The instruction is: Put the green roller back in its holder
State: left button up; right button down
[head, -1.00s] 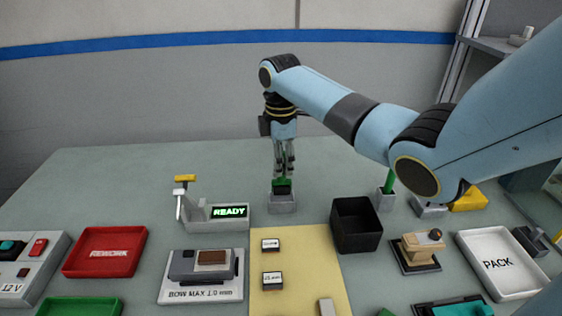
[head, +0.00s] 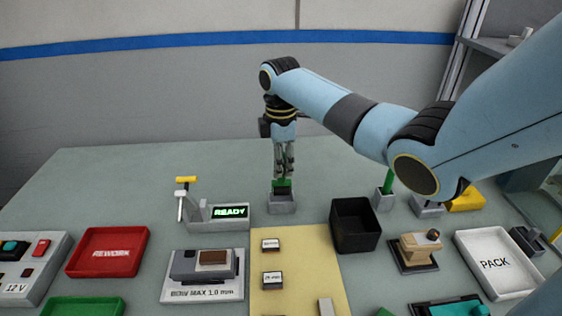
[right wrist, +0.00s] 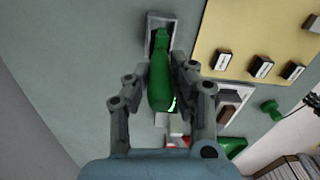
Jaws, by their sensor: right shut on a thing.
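My right gripper (head: 284,166) points down at the back middle of the bench and is shut on the green roller (head: 282,186). The right wrist view shows the roller (right wrist: 160,84) between the two fingers (right wrist: 160,76). Its far narrow end lines up with the opening of a grey holder (right wrist: 162,18). In the head view the holder (head: 282,207) stands directly below the gripper. I cannot tell how deep the roller's end is in the opening, and the fingers hide part of the roller. My left gripper is not in view.
The READY fixture (head: 216,222) is close left of the holder. A black bin (head: 355,236) is to the right, beside another grey stand (head: 384,202) with a green stick. A yellow mat (head: 300,250) lies in front. The bench behind the holder is clear.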

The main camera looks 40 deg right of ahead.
aim_at(281, 179)
dwell(0.7)
jog(key=shift+r+p, duration=0.1)
jog(key=shift+p, duration=0.25)
jog(key=shift+f+b, duration=1.6)
jog(key=shift+f, duration=1.05)
jog(key=c, duration=1.1)
grip_release()
jog(key=shift+o, duration=0.2)
jog(key=shift+r, duration=0.1)
notch_tip(281, 179, up, 12)
jog(key=shift+f, duration=0.1)
